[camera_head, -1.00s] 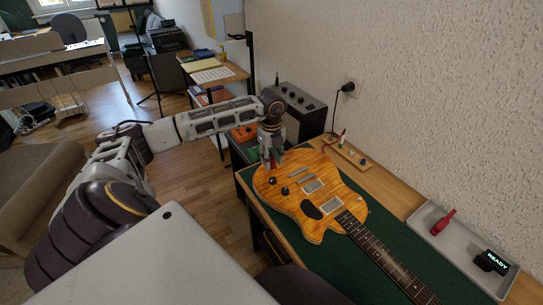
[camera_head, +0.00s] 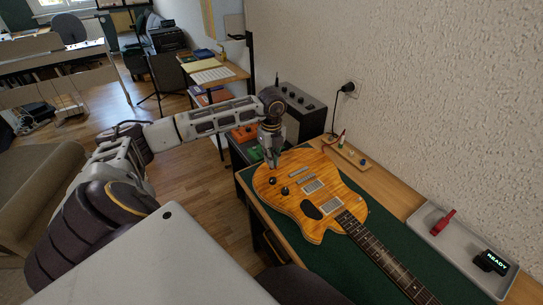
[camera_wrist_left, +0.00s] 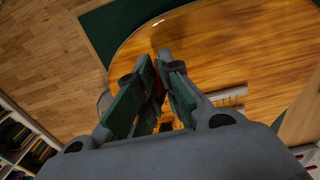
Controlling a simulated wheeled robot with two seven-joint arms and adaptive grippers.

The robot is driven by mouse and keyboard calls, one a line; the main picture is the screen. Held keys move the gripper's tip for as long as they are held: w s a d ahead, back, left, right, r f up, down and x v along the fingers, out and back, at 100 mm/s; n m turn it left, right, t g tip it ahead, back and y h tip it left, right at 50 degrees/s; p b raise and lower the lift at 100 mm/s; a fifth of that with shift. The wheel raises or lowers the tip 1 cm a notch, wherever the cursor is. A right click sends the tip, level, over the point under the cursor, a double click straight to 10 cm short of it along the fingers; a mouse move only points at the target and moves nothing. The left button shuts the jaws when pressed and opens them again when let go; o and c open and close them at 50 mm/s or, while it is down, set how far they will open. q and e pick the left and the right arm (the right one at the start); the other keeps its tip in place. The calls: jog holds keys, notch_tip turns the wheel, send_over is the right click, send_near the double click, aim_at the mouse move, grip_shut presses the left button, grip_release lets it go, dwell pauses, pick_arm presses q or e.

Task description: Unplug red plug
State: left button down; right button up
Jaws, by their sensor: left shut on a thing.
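My left gripper (camera_head: 272,160) is over the left end of the orange wooden guitar (camera_head: 318,207), pointing down. In the left wrist view its fingers (camera_wrist_left: 162,75) are close together on a dark red piece, the red plug (camera_wrist_left: 158,92), most of which the fingers hide. I cannot tell how deep the plug sits in the guitar. My right gripper is not in view.
The guitar lies on a green mat (camera_head: 262,214) on the bench. A grey tray (camera_head: 425,212) at the right holds a red item (camera_head: 443,222) and a black box reading READY (camera_head: 491,262). An amplifier (camera_head: 303,108) and a wall socket (camera_head: 349,88) are behind.

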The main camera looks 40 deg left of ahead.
pick_arm(q)
jog(key=shift+r+p, duration=0.8)
jog(key=shift+r, duration=0.5)
dwell(1.0)
jog(key=shift+r+p, duration=1.55)
jog(key=shift+r, duration=0.75)
